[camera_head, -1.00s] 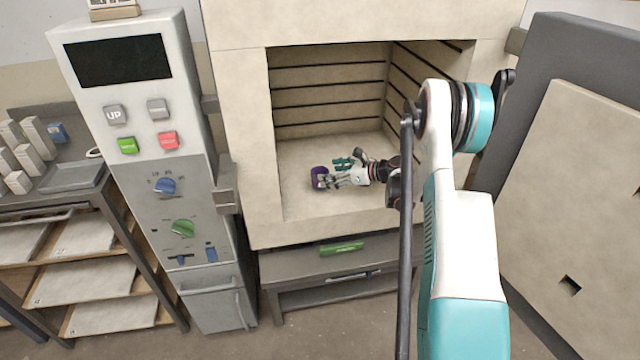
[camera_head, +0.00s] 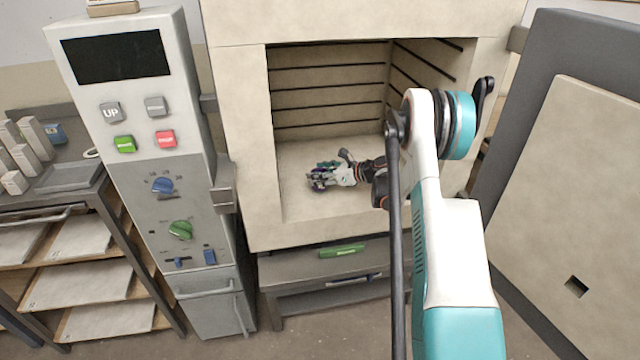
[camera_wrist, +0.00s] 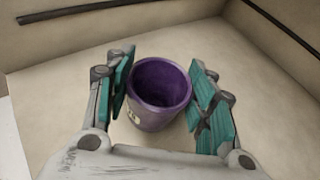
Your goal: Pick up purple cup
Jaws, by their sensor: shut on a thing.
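The purple cup (camera_wrist: 158,88) stands on the kiln floor between the teal-padded fingers of my gripper (camera_wrist: 165,98) in the wrist view. It is open at the top and has a small pale mark on its near side. In the head view my gripper (camera_head: 322,177) reaches into the kiln from the right and largely hides the cup. My gripper is shut on the cup, with a finger on each side of it. The wrist view does not show the contact clearly.
The kiln (camera_head: 243,150) has ribbed inner walls and a bare floor around the cup. Its thick door (camera_head: 575,190) stands open at the right. A control panel (camera_head: 135,130) is on the left, beside a shelf rack (camera_head: 85,245). A grey bench (camera_head: 340,270) is below the opening.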

